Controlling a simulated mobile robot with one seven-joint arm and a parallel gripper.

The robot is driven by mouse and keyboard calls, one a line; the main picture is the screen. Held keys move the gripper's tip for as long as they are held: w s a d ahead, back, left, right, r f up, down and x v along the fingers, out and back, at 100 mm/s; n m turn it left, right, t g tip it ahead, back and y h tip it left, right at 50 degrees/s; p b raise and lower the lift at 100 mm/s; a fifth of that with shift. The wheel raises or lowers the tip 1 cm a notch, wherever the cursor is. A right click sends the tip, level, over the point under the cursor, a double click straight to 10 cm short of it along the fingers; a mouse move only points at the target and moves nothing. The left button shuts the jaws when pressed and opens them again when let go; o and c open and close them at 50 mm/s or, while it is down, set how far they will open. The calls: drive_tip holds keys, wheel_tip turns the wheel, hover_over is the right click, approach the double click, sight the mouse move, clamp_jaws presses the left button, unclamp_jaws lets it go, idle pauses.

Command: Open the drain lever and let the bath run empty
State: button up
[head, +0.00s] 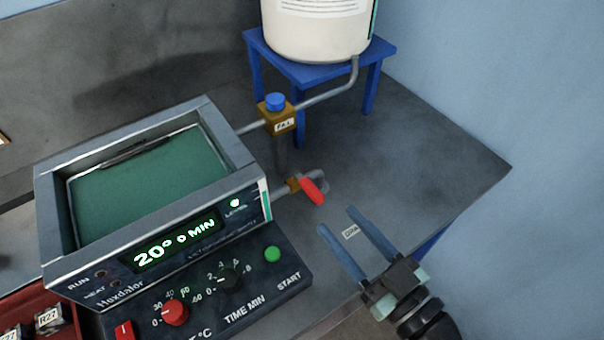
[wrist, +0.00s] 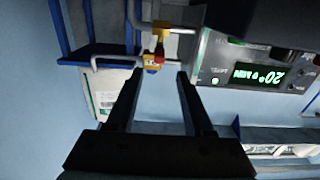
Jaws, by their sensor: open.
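The bath (head: 222,130) is a grey open-topped tank with green liquid inside. Its display reads "20° 0 MIN", and its level light (head: 235,203) is lit. The red drain lever (head: 312,191) sits on a brass valve on a short pipe at the bath's right side. Its handle sticks out at an angle to the pipe. My gripper (head: 337,219) is open and empty, with its fingertips just short of the lever, towards the lower right. In the wrist view the red lever (wrist: 159,60) appears just beyond and between the fingertips.
A brass valve with a blue knob (head: 275,102) sits on the pipe from a white tank (head: 318,30) on a blue stand (head: 312,72). A control panel (head: 215,290) fronts the bath. A red rack (head: 72,312) stands lower left. Bench at right (head: 430,150) is clear.

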sight(303, 177)
drive_tip(key=p+x, duration=0.2)
drive_tip(key=x, duration=0.9)
drive_tip(key=shift+w+a, duration=0.2)
drive_tip(key=shift+w, duration=0.15)
clamp_jaws()
idle(0.8)
